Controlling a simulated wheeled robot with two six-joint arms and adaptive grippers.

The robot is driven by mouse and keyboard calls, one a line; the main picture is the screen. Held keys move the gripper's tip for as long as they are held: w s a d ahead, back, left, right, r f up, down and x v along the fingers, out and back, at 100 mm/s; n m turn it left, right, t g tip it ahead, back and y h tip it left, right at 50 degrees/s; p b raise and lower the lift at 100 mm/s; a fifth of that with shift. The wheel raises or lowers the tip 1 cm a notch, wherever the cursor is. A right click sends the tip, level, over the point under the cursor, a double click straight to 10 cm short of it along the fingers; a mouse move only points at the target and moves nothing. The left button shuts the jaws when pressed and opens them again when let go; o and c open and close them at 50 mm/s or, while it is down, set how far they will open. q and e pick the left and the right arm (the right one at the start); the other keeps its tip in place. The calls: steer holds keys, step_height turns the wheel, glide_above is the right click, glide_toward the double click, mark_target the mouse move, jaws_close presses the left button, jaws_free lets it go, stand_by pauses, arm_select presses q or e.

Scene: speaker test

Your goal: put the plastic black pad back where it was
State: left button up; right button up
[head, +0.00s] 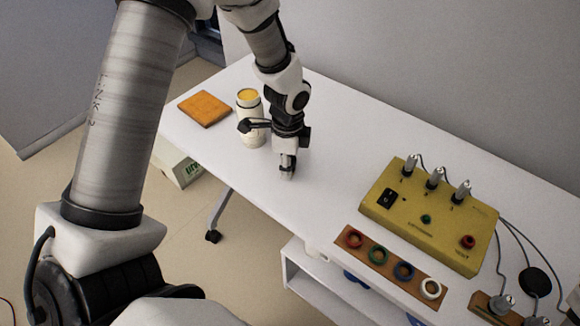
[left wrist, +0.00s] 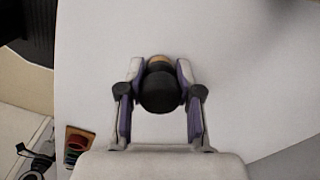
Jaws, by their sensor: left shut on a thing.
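My left gripper (head: 287,166) is low over the white table (head: 330,180), near its middle. In the left wrist view its fingers (left wrist: 160,95) are closed on a round black thing (left wrist: 160,92) with a tan part behind it. In the head view the held thing is mostly hidden, and I cannot tell whether it is the plastic black pad or whether it touches the table. A flat black disc (head: 535,282) lies at the right among cables. My right gripper is not in view.
A yellow box (head: 445,215) with silver plugs and a wooden strip (head: 390,274) with coloured rings stand at the right. A white jar (head: 248,140) and an orange square (head: 204,108) are left of the gripper. The table between gripper and yellow box is clear.

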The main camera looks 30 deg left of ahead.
arm_select(q)
steer(key=shift+s+a, duration=0.1)
steer(key=o, duration=1.1)
step_height(320, 180, up, 12)
steer(key=shift+r+p, duration=0.2)
steer(key=shift+p, duration=0.75)
steer(key=shift+s+f, duration=0.1)
